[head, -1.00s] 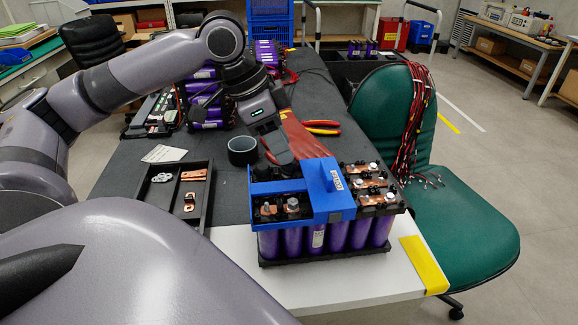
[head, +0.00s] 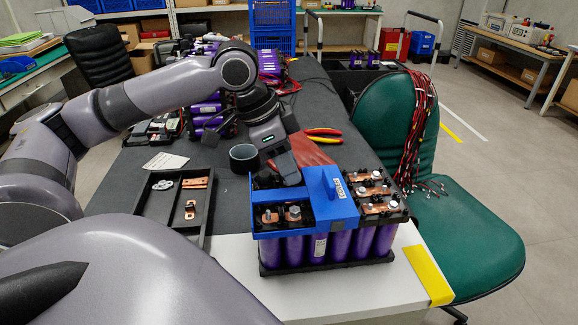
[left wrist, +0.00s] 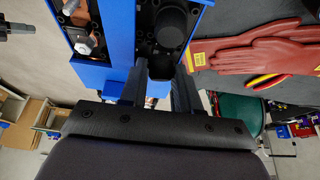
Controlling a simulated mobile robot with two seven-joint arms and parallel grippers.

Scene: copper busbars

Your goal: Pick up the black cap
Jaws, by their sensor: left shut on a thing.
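The black cap (left wrist: 171,27) shows as a round, dark piece in the left wrist view, in an opening of the blue cover (left wrist: 121,30) on the battery module. My left gripper (left wrist: 160,70) is shut on the black cap, with one finger on each side of its near part. In the head view my left gripper (head: 289,174) is down at the back of the blue cover (head: 325,205), and the held cap is largely hidden there. I cannot tell whether the cap is clear of the module. My right gripper is not in view.
The battery module (head: 325,245) stands near the table's front edge. Red gloves (head: 310,151) and pliers (head: 323,135) lie behind it. A black tray (head: 166,207) with copper pieces and a dark round cup (head: 244,157) are to the left. A green chair (head: 465,225) stands right.

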